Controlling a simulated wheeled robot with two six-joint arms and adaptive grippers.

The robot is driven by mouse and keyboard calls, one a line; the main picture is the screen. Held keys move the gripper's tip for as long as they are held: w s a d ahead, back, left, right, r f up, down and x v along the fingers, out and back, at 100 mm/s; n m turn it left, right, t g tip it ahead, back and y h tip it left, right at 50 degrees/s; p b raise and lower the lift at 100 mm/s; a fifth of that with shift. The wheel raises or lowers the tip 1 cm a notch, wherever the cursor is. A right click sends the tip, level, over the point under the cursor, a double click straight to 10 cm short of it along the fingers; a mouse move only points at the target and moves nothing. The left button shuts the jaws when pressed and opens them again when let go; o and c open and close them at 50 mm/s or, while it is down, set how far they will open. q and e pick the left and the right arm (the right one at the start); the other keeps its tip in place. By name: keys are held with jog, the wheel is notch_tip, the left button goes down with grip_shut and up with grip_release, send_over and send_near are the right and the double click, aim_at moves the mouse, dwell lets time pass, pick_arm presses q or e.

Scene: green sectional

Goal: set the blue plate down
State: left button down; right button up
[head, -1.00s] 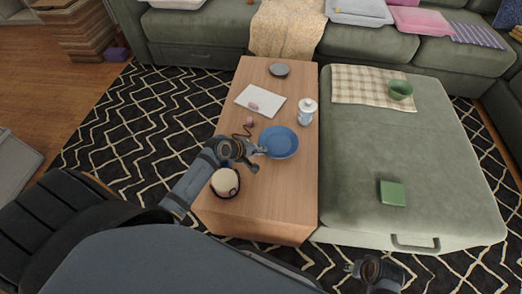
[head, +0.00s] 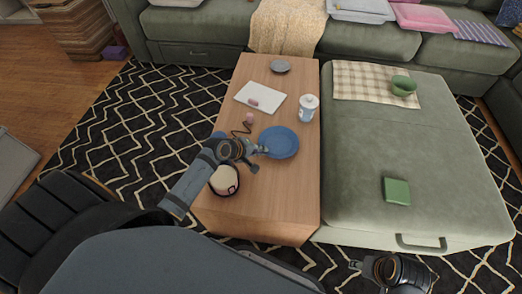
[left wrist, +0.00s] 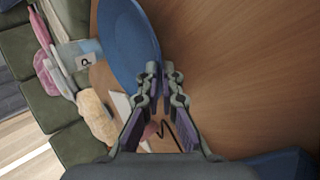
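The blue plate (head: 279,142) is over the wooden coffee table (head: 275,205), near its middle. In the left wrist view the plate (left wrist: 125,35) shows as a long blue oval. My left gripper (head: 262,150) is at the plate's near-left rim. In the left wrist view its fingers (left wrist: 162,80) are close together with the rim between them. I cannot tell whether the plate's underside touches the table. My right gripper (head: 357,266) is low at the front, away from the plate, and its finger opening is unclear.
A white canister (head: 308,108) stands right behind the plate. A white sheet with a pink item (head: 262,98) and a grey dish (head: 280,66) are farther back. A cream round object (head: 224,180) lies below my left wrist. The table's front right is clear. A green ottoman (head: 415,150) adjoins.

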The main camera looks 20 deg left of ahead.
pick_arm(q)
jog(key=shift+f, duration=0.5)
jog(key=c, duration=1.4)
grip_release()
jog(key=shift+c, duration=0.2)
jog(key=shift+s, duration=0.1)
jog(key=v, duration=1.2)
